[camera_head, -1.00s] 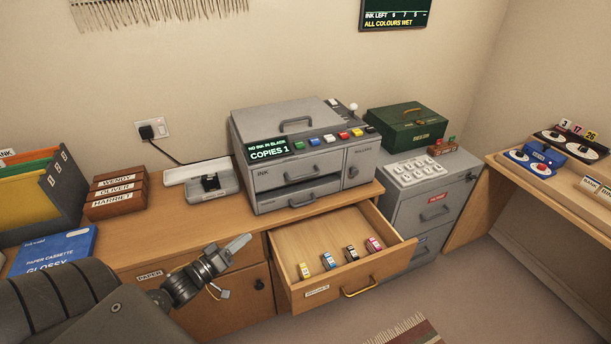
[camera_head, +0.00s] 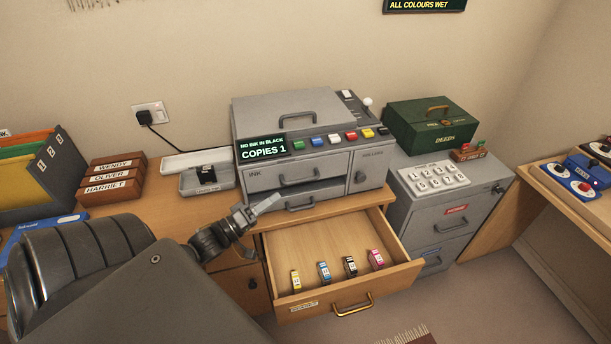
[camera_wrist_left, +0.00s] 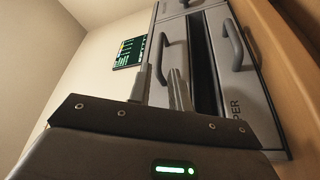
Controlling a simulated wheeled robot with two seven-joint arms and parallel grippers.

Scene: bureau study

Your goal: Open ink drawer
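The grey copier (camera_head: 308,135) stands on the wooden bureau. Its ink drawer (camera_head: 272,183), marked INK, looks shut, with a dark handle (camera_head: 300,178) on its front. A dark slot and the paper drawer's handle (camera_head: 300,203) are below it. My left gripper (camera_head: 262,208) is low and left of the ink handle, near the copier's lower left corner. In the left wrist view the fingers (camera_wrist_left: 159,74) are apart with nothing held; the ink handle (camera_wrist_left: 161,55) appears beyond them, and the paper handle (camera_wrist_left: 232,45) is further right. My right gripper is not in view.
An open wooden drawer (camera_head: 322,245) juts out below the copier, holding yellow, blue, black and pink cartridges. A grey cabinet (camera_head: 447,210) with a keypad and a green box (camera_head: 431,124) are at right. A grey tray (camera_head: 207,180) and wooden name boxes (camera_head: 113,178) are at left.

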